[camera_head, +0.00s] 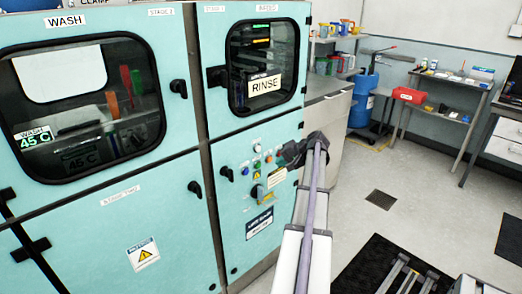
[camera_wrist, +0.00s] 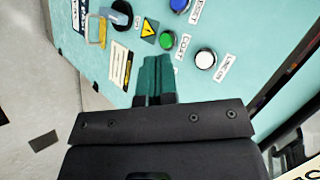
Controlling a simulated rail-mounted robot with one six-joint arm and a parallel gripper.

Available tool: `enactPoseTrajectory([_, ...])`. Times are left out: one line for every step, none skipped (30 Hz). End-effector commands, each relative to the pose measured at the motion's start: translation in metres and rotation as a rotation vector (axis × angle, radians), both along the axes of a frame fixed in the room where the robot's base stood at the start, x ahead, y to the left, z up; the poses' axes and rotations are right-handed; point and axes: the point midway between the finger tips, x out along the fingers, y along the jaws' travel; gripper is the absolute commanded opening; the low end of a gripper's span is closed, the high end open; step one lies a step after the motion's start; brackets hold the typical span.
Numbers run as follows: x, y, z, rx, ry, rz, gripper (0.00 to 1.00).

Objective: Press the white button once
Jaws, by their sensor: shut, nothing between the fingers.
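The white button (camera_wrist: 205,59) is a round cap in a dark ring on the teal panel, with a white label beside it. In the wrist view it lies to the right of and slightly above my gripper's fingertips (camera_wrist: 157,62). My gripper is shut and empty, and its fingers point at the panel below the green button. No contact with the white button shows. In the head view my gripper (camera_head: 290,152) is at the right side of the control panel, where the buttons are small and partly hidden by it.
A green button (camera_wrist: 167,40) and a blue button (camera_wrist: 179,5) sit close to the white one. A yellow warning sign (camera_wrist: 149,29) and a black knob (camera_wrist: 121,15) are to the left. A rinse window (camera_head: 264,62) is above the panel.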

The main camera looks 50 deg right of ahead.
Motion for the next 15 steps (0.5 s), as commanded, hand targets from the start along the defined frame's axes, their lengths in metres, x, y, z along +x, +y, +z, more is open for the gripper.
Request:
enactPoseTrajectory([0.001,0.000,0.000,0.000,0.000,0.000,0.00])
enactPoseTrajectory([0.002,0.000,0.000,0.000,0.000,0.000,0.00])
enactPoseTrajectory([0.003,0.000,0.000,0.001,0.000,0.001,0.00])
enactPoseTrajectory([0.005,-0.001,0.000,0.000,0.000,0.001,0.00])
enactPoseTrajectory([0.007,-0.001,0.000,0.000,0.000,0.001,0.00])
enactPoseTrajectory([0.010,-0.002,0.000,0.000,0.001,0.002,0.00])
enactPoseTrajectory([0.013,-0.002,0.000,0.000,0.001,0.002,0.00])
enactPoseTrajectory([0.016,-0.003,0.000,0.000,0.001,0.002,0.00])
enactPoseTrajectory([0.021,-0.004,0.000,-0.001,0.001,0.003,0.00])
enactPoseTrajectory([0.025,-0.004,0.000,-0.001,0.001,0.003,0.00])
enactPoseTrajectory([0.029,-0.005,0.000,-0.001,0.001,0.003,0.00])
enactPoseTrajectory([0.035,-0.006,0.000,-0.001,0.001,0.003,0.00])
enactPoseTrajectory([0.040,-0.006,0.000,0.000,0.001,0.002,0.00])
enactPoseTrajectory([0.044,-0.007,0.000,0.000,0.001,0.002,0.00])
enactPoseTrajectory([0.050,-0.008,0.000,0.000,0.001,0.002,0.00])
